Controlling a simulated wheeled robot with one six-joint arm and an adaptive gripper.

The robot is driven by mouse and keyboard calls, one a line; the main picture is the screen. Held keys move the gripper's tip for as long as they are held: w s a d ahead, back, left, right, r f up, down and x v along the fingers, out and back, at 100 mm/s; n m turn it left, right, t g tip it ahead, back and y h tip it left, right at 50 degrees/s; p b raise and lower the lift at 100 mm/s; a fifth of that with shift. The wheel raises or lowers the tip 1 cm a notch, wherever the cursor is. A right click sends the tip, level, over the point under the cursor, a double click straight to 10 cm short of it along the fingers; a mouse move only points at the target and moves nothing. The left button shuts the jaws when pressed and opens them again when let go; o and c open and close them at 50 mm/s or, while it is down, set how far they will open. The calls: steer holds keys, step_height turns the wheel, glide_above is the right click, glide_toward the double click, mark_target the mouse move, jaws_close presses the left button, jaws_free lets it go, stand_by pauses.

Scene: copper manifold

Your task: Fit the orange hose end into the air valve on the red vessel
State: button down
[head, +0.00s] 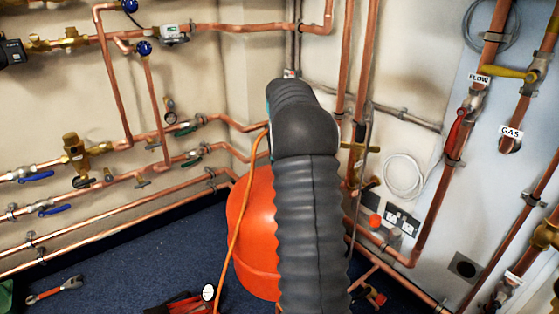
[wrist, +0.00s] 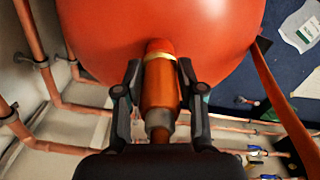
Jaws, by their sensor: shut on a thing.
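The red vessel (head: 255,235) stands in the corner, partly hidden behind my arm in the head view; its rounded surface (wrist: 160,18) fills the top of the wrist view. My gripper (wrist: 160,72) is shut on the orange hose end (wrist: 160,90), which has a grey collar at its near end and a brass ring towards the vessel. The hose end points at the vessel, and its tip overlaps the vessel in the picture. I cannot tell whether it touches or is seated. The air valve is not distinguishable. My gripper is hidden in the head view.
The orange hose (head: 238,225) hangs left of my arm and crosses the wrist view's right side (wrist: 285,105). Copper pipes (head: 110,180) line both walls. A pressure gauge (head: 208,292) and a wrench (head: 55,290) are low on the left. Blue carpet (head: 120,265) is open there.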

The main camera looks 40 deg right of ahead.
steer(key=shift+f, duration=0.25)
steer(key=c, duration=0.6)
jaws_free()
step_height(320, 180, up, 12)
steer(key=shift+f, duration=0.1)
steer(key=shift+a, duration=0.1)
stand_by(0.5)
